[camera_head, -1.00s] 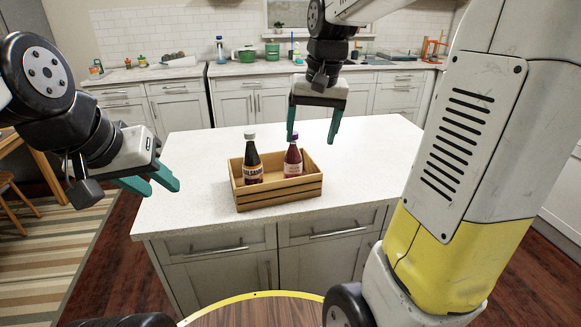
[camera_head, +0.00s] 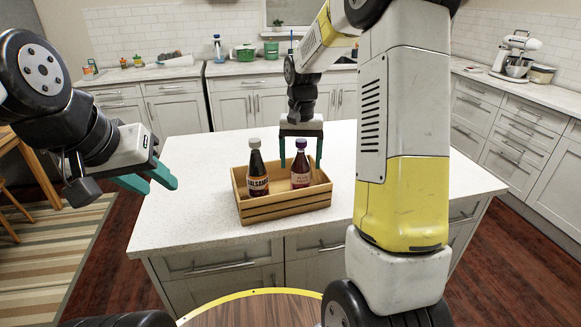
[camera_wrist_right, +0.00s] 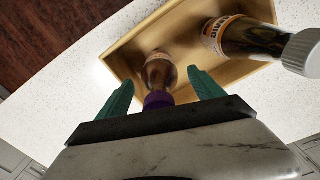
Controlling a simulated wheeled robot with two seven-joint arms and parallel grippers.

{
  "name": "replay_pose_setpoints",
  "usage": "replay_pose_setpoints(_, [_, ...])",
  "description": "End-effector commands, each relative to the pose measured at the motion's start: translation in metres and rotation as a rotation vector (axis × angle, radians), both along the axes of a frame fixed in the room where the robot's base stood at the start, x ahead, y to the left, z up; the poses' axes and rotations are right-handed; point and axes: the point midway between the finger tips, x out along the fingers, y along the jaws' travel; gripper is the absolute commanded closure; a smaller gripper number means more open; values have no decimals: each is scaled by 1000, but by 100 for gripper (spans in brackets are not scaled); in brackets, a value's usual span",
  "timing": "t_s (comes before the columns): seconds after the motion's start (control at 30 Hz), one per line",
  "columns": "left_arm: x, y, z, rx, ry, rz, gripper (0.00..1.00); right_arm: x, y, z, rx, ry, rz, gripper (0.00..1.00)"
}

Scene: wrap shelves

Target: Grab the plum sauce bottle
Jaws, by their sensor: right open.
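The plum sauce bottle (camera_head: 300,170), dark red with a purple cap, stands upright in the right part of a wooden crate on the island. In the right wrist view the bottle (camera_wrist_right: 158,80) shows with its purple cap between the tips of my right gripper (camera_wrist_right: 160,92). My right gripper (camera_head: 301,148) is open, with its teal fingers on either side of the bottle's top, pointing down. My left gripper (camera_head: 150,180) is left of the crate, away from the bottles; its two teal fingers are apart and nothing shows between them.
The balsamic bottle (camera_head: 257,172) stands beside it in the left part of the wooden crate (camera_head: 288,208); it also shows in the right wrist view (camera_wrist_right: 250,38). The white island top (camera_head: 195,200) is clear around the crate. Counters line the back wall.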

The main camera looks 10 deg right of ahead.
Motion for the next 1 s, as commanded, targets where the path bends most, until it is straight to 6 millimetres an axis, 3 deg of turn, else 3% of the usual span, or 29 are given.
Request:
replay_pose_setpoints(0.3, [0, 0, 0, 0, 0, 0, 64, 0, 0, -6, 1, -2, -1, 23])
replay_pose_setpoints(0.7, [0, 0, 0, 0, 0, 0, 64, 0, 0, -6, 1, -1, 0, 100])
replay_pose_setpoints(1.0, [0, 0, 0, 0, 0, 0, 64, 1, 0, -3, 0, -3, 0, 100])
